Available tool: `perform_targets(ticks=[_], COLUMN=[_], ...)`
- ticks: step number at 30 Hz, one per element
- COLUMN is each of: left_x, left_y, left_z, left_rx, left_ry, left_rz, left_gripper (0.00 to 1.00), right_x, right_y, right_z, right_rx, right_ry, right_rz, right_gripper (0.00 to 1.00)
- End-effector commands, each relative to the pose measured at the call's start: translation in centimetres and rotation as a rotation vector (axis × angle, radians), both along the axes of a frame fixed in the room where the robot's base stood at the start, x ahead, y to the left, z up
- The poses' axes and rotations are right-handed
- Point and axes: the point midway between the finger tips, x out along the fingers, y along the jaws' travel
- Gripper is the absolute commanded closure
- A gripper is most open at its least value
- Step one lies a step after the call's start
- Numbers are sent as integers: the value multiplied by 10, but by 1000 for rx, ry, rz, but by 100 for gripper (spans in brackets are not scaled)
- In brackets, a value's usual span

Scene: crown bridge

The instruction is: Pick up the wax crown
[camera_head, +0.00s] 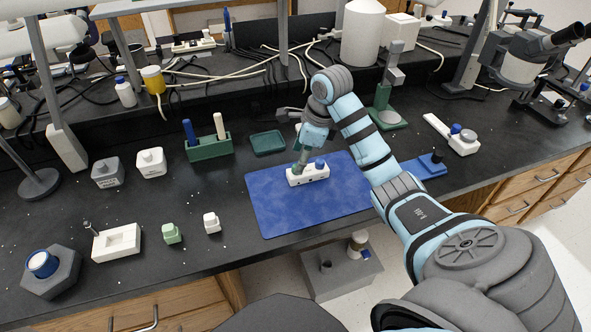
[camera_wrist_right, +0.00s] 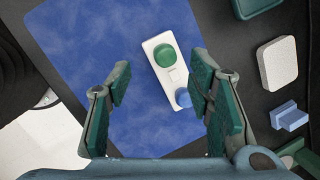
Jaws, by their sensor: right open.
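A white block (camera_head: 316,174) stands on a blue mat (camera_head: 270,210) in the head view. In the right wrist view the white block (camera_wrist_right: 154,42) carries a rounded green piece (camera_wrist_right: 163,56), which looks like the wax crown, and a blue piece (camera_wrist_right: 183,98). The blue piece also shows in the head view (camera_head: 320,163). My right gripper (camera_head: 301,160) is above the block. In the wrist view the open fingers (camera_wrist_right: 160,78) stand wide on either side of it, with nothing between them held. My left gripper is out of view.
A green rack (camera_head: 209,149) with a blue and a white stick stands left of a green tray (camera_head: 267,143). A blue holder (camera_head: 424,168) is right of the mat. Small blocks and a white tray (camera_head: 116,242) lie at the left. The bench's front edge is near the mat.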

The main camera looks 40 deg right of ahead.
Motion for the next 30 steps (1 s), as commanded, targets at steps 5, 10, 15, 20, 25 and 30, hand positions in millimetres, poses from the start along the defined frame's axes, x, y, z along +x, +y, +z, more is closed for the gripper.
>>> perform_targets(ticks=[5,10,15,20,25,30], left_x=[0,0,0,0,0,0], left_y=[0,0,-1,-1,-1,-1], left_z=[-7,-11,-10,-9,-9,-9], left_rx=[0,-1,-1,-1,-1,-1], left_ry=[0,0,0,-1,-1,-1], left_rz=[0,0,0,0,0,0], left_gripper=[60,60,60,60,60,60], right_x=[11,18,19,19,18,18], right_y=[-1,0,0,0,0,0], right_z=[-28,-49,-48,-48,-48,-48], right_rx=[2,1,1,1,1,1], right_ry=[2,1,-1,-1,-1,-1], right_rz=[0,0,0,0,0,0], right_gripper=[52,52,52,75,95,95])
